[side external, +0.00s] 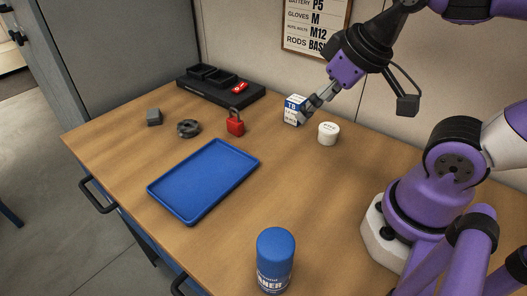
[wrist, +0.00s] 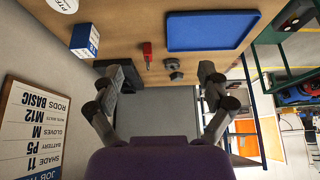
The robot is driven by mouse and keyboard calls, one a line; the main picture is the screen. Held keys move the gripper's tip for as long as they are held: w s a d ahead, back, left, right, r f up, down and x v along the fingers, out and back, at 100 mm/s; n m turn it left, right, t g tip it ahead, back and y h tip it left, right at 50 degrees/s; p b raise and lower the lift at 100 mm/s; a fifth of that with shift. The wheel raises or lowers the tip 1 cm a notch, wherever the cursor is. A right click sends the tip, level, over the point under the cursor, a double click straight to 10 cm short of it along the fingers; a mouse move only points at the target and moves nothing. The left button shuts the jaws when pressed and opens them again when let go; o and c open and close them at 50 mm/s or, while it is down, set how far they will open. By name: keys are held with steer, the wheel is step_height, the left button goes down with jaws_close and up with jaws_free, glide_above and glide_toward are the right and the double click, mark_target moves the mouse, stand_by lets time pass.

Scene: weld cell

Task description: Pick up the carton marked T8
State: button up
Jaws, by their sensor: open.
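The carton marked T8 (side external: 292,110) is a small blue and white box standing on the wooden bench, towards its back edge. It also shows in the wrist view (wrist: 85,40), at the upper left, outside the gap between the fingers. My gripper (side external: 310,108) is open, and in the side view its fingers overlap the carton's right side. In the wrist view the two fingers (wrist: 160,75) are spread wide with nothing between them that they hold.
A white round tub (side external: 328,134) stands just right of the carton. A blue tray (side external: 153,190) and blue-capped can (side external: 275,262) are nearer the front. A wall sign (side external: 316,25) hangs behind.

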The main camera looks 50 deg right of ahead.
glide_toward(298, 99)
step_height(298, 99, down, 2)
steer(key=a, duration=0.2)
steer(key=w+f, duration=0.1)
steer(key=w+d+f, duration=0.1)
steer(key=f, duration=0.3)
steer(key=shift+w+d, duration=0.3)
steer(key=shift+w, duration=0.1)
steer(key=shift+w+x, duration=0.15)
steer(key=shift+x, duration=1.2)
steer(key=shift+w+x, duration=0.2)
steer(key=shift+x, duration=1.15)
steer(key=shift+d+r, duration=0.1)
steer(key=shift+r, duration=0.05)
steer(key=c, duration=1.3)
